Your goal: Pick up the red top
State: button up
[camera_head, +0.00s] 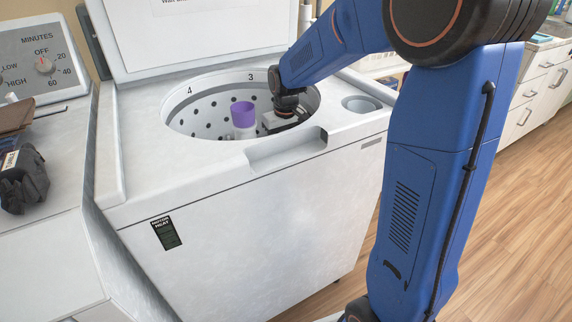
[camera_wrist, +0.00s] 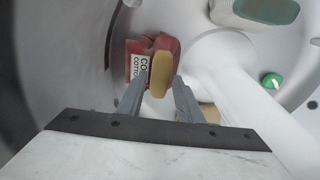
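The red top (camera_wrist: 168,44) lies as a small bundle low inside the washer drum in the wrist view. A white label (camera_wrist: 138,68) with dark letters is at its left, and a yellow piece (camera_wrist: 161,76) lies over its front. My gripper (camera_wrist: 158,84) is open, with one finger toward the label side and the other right of the yellow piece. The fingers appear close to the top; contact cannot be told. In the head view my gripper (camera_head: 279,122) reaches into the drum, and the top is hidden there.
The white washer (camera_head: 250,220) has a raised lid. A central agitator with a purple cap (camera_head: 242,107) stands just left of my gripper. The drum wall (camera_wrist: 62,60) curves close on the left. A green item (camera_wrist: 271,80) and a teal-and-white item (camera_wrist: 266,10) lie at the right.

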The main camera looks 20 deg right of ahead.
jog(key=shift+f, duration=0.75)
jog(key=shift+c, duration=0.4)
grip_shut()
jog(key=shift+r, duration=0.1)
